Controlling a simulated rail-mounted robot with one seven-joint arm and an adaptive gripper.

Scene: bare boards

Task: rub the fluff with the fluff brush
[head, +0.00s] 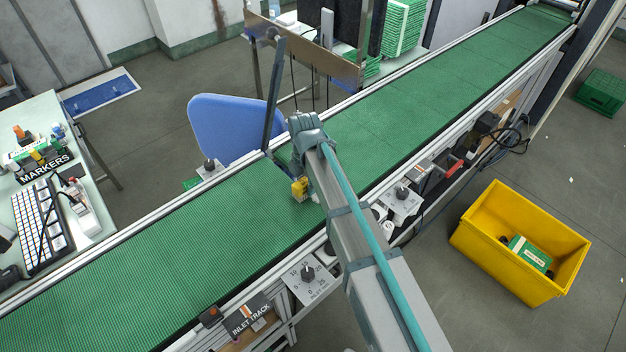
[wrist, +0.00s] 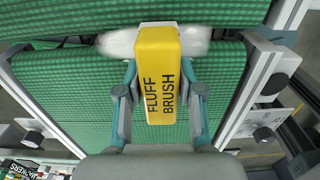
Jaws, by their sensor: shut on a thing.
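The yellow fluff brush (wrist: 158,85), with its name in black letters, is held between the two fingers of my gripper (wrist: 160,72). In the wrist view, white fluff (wrist: 195,42) shows on both sides of the brush's far end; the brush hides its middle. The fluff lies across the gap between two green belt sections. I cannot tell whether the brush touches it. In the head view, the brush (head: 299,188) is low over the green conveyor (head: 215,225), and my arm hides most of my gripper. A small pale patch beside the brush there is too small to identify.
Control boxes with knobs (head: 308,273) line the conveyor's near edge. A blue chair (head: 232,125) stands beyond it. A yellow bin (head: 480,235) is on the floor at right.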

